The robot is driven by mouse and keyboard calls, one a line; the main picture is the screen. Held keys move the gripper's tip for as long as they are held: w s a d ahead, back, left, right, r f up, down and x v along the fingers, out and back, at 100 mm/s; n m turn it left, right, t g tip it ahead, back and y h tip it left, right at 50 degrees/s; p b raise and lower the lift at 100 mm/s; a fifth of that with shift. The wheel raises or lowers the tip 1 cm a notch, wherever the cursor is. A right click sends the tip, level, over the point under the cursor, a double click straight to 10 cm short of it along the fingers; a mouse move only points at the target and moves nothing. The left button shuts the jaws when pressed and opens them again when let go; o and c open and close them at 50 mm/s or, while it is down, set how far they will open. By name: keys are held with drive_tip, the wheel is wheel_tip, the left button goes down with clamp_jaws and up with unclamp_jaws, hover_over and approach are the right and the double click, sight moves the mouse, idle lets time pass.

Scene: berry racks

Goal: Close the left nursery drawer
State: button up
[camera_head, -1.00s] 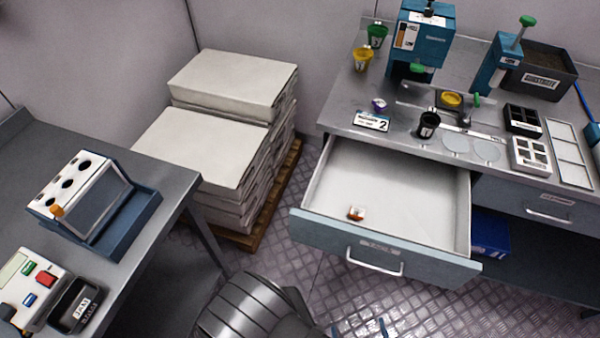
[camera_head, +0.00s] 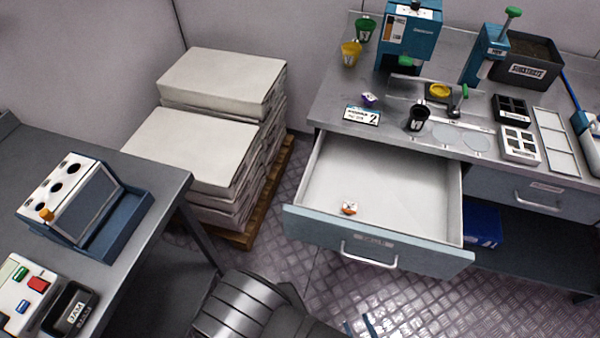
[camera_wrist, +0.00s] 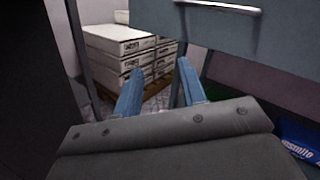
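The left nursery drawer (camera_head: 372,246) is pulled well out from under the right-hand bench. Its blue-grey front has a metal bar handle (camera_head: 368,258). A small white and orange item (camera_head: 348,208) lies inside. In the wrist view a blue-grey drawer front (camera_wrist: 285,35) with a bar handle (camera_wrist: 219,8) fills the upper right, beyond my fingers. My gripper (camera_wrist: 160,80) has its two blue fingers apart with nothing between them.
The right nursery drawer (camera_head: 540,195) is shut. A blue box (camera_head: 482,224) sits beneath it. Stacked white sacks (camera_head: 190,150) on a pallet stand left of the drawer. Another bench (camera_head: 150,185) is at the left. Pots, trays and tools crowd the right bench top (camera_head: 335,95).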

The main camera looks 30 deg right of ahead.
drive_tip(key=shift+w+r+m, duration=0.3)
drive_tip(key=shift+m, duration=0.5)
drive_tip(key=c, duration=0.7)
drive_tip(key=w+r+m, duration=0.1)
drive_tip(key=m, duration=0.4)
drive_tip(key=w+r+m+y, duration=0.1)
drive_tip(key=w+r+m, duration=0.1)
drive_tip(key=m, duration=0.2)
drive_tip(key=w+r+m+y, duration=0.1)
drive_tip(key=w+r+m, duration=0.1)
drive_tip(key=m, duration=0.3)
drive_tip(key=shift+w+a+r+m+g, duration=0.15)
drive_tip(key=shift+a+m+g, duration=0.15)
drive_tip(key=shift+g, duration=0.1)
clamp_jaws()
drive_tip(key=m, duration=0.4)
approach(318, 234)
drive_tip(key=w+a, duration=0.2)
drive_tip(key=a, duration=0.1)
drive_tip(key=shift+w+d, duration=1.6)
drive_tip(key=shift+w, duration=0.25)
